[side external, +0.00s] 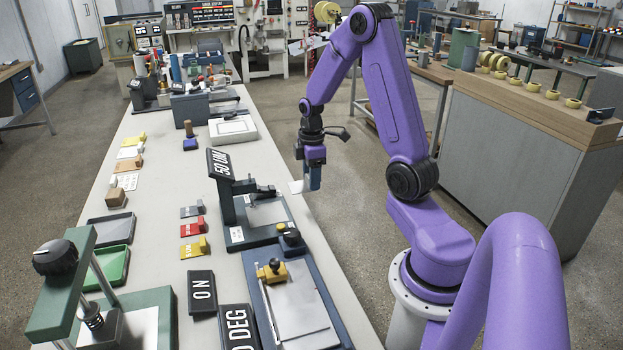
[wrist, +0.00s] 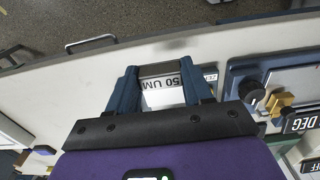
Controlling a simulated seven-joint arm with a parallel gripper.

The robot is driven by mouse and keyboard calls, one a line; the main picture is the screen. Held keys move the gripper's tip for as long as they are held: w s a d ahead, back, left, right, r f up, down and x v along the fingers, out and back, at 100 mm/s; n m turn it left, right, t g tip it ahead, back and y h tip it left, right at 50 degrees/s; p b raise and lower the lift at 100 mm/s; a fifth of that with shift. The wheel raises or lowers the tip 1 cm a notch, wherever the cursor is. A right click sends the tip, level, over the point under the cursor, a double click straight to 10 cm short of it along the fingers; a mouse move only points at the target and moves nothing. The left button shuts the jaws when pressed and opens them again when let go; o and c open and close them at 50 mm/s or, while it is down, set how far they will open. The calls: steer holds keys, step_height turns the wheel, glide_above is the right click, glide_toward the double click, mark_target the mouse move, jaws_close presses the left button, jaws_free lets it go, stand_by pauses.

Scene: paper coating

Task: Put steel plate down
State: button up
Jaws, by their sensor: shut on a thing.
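My gripper (side external: 313,183) hangs at the right edge of the long bench, shut on a small pale plate, which I take to be the steel plate (side external: 296,187). Most of the plate is hidden by the fingers in the side view. In the wrist view, the blue fingers (wrist: 160,78) stand on both sides of a pale face, apparently the plate (wrist: 163,98), with "50 UM" lettering showing turned over between them. The gripper is above and to the right of the station with the "50 UM" sign (side external: 220,164), apart from it.
A blue-based station (side external: 290,300) with a flat metal bed and yellow clamp stands nearer the camera. A green press (side external: 65,290) is at the front left. Coloured blocks (side external: 192,230) lie mid-bench. Bare bench (side external: 165,200) lies left of the stations.

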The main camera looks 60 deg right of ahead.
steer(key=w+r+m, duration=0.1)
steer(key=w+m, duration=0.1)
steer(key=w+a+r+m, duration=0.1)
steer(key=w+m, duration=0.1)
steer(key=w+r+m, duration=0.1)
steer(key=m, duration=0.2)
steer(key=shift+w+a+r, duration=0.15)
steer(key=shift+w+a, duration=0.2)
steer(key=shift+w, duration=0.05)
steer(key=w+d+f, duration=0.1)
steer(key=w+f, duration=0.2)
steer(key=w, duration=0.1)
steer(key=w+d+f+m, duration=0.1)
steer(key=w+d+f, duration=0.1)
steer(key=w, duration=0.3)
steer(key=w+d+f+m, duration=0.1)
steer(key=w+d+f, duration=0.1)
steer(key=w+f, duration=0.1)
steer(key=shift+w+d+f, duration=0.1)
steer(key=shift+w+f, duration=0.2)
steer(key=shift+w, duration=0.55)
steer(key=shift+w+d+f, duration=0.1)
steer(key=shift+w+f, duration=0.05)
steer(key=shift+f, duration=1.55)
steer(key=shift+f, duration=0.1)
